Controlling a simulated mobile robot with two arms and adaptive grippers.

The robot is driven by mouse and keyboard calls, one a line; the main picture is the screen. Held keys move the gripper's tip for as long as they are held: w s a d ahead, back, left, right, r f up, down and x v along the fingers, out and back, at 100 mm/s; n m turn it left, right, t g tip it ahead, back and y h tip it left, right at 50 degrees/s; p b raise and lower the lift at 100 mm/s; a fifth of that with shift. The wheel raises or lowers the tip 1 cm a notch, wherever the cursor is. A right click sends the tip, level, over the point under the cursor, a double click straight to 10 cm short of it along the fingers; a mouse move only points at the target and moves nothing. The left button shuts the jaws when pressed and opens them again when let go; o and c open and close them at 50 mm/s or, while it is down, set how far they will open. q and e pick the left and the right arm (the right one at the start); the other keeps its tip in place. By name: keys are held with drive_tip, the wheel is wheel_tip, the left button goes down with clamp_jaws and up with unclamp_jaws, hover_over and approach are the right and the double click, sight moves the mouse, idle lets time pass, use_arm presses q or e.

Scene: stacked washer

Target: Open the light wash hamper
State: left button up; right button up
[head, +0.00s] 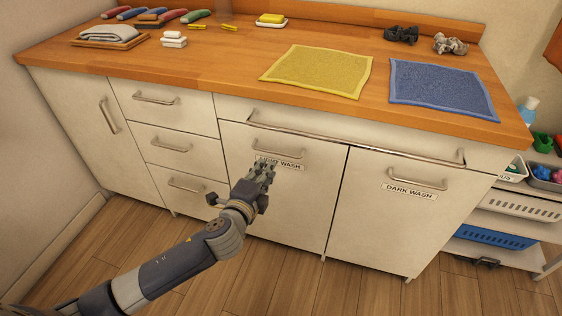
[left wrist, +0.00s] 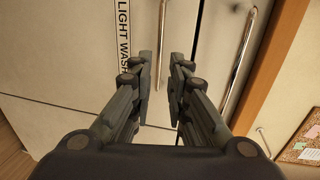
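The light wash hamper (head: 285,205) is a cream front panel under the wooden counter, and it is shut. Its curved metal handle (head: 292,153) sits above the "LIGHT WASH" label (head: 290,165). My left gripper (head: 264,168) is in front of the panel, just below the handle, and hides part of the label. In the left wrist view, my left gripper (left wrist: 163,65) is open with a gap between its fingers. The handle (left wrist: 162,35) shows ahead, roughly in line with the gap; I cannot tell whether it touches. My right gripper is out of view.
A long metal rail (head: 350,141) runs above both hampers. The dark wash hamper (head: 385,225) is shut on the right, drawers (head: 165,145) on the left. Cloths (head: 318,72) lie on the counter. A shelf with baskets (head: 520,207) stands at right. The wooden floor is clear.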

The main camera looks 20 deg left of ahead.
sight(276, 153)
use_arm(q)
drive_tip(key=shift+w+d+f+b, duration=0.1)
drive_tip(key=shift+w+f+b, duration=0.2)
drive_tip(key=shift+w, duration=1.4)
drive_tip(key=shift+w+a+f+b, duration=0.1)
drive_tip(key=shift+w+f+b, duration=0.2)
drive_tip(key=shift+w, duration=1.45)
drive_tip(key=shift+w+d+f+b, duration=0.15)
drive_tip(key=shift+w+f, duration=0.25)
drive_tip(key=shift+w, duration=1.3)
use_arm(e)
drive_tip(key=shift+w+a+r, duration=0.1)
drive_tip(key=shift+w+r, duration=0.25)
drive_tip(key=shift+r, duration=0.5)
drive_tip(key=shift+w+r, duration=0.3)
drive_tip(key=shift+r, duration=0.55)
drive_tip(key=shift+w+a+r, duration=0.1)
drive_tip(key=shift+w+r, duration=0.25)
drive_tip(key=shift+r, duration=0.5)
use_arm(q)
clamp_jaws()
